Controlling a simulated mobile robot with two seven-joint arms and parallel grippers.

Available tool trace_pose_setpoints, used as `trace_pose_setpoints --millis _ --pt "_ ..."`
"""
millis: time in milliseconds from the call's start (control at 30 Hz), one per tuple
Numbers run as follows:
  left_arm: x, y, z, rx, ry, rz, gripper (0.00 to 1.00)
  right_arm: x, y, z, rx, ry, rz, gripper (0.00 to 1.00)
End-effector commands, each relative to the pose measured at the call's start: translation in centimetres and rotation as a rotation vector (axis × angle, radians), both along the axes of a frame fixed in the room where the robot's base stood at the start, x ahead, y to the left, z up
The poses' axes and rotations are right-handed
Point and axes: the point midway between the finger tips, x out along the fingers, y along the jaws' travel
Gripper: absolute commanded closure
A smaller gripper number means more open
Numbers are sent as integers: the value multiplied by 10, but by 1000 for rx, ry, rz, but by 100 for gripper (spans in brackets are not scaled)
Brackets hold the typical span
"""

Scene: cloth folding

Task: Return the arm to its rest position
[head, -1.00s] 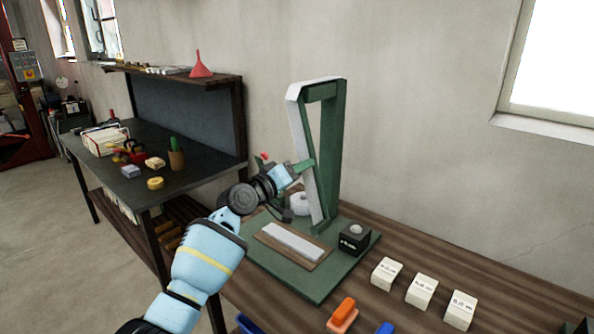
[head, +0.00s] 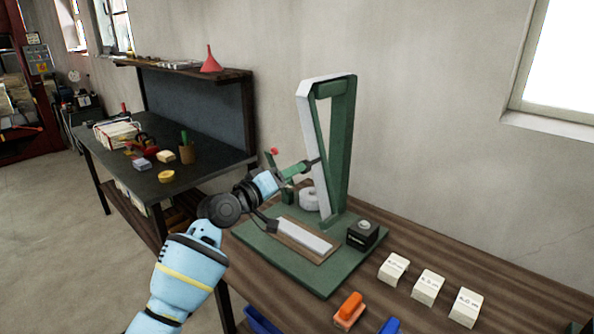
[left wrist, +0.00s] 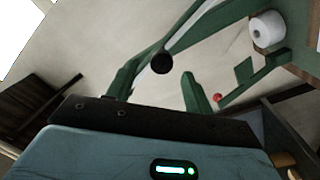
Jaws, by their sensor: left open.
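My left arm (head: 190,270) reaches in from the lower left in the head view. Its gripper (head: 296,178) is open, beside a tall green upright frame with a pale front bar (head: 311,130). In the left wrist view the gripper's green fingers (left wrist: 160,88) stand apart with nothing held between them. A round black knob (left wrist: 162,62) shows just beyond the fingertips, apparently apart from them; a dark piece is by the frame in the head view. My right gripper is in neither view.
The frame stands on a green base (head: 325,280) with a white roll (head: 308,199), a pale strip on wood (head: 303,235) and a black box (head: 362,236). Three labelled blocks (head: 429,288) and an orange item (head: 350,305) lie to the right. A side bench (head: 150,185) stands left.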

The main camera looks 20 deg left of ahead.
Motion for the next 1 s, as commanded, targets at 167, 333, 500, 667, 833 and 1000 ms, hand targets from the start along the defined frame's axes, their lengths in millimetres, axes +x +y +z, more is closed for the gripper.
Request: trace_pose_setpoints --millis 167,333,500,667,833,1000 --pt "-7 3 0 0 1 1 48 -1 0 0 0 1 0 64" --pt "-8 3 0 0 1 1 48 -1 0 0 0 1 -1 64" --pt "-8 3 0 0 1 1 48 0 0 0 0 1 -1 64" --pt "-9 2 -4 5 6 -1 48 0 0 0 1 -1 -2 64" --pt "-28 -13 -50 79 80 -26 48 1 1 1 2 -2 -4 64" --pt "-82 -37 -138 239 233 -80 48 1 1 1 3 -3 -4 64"
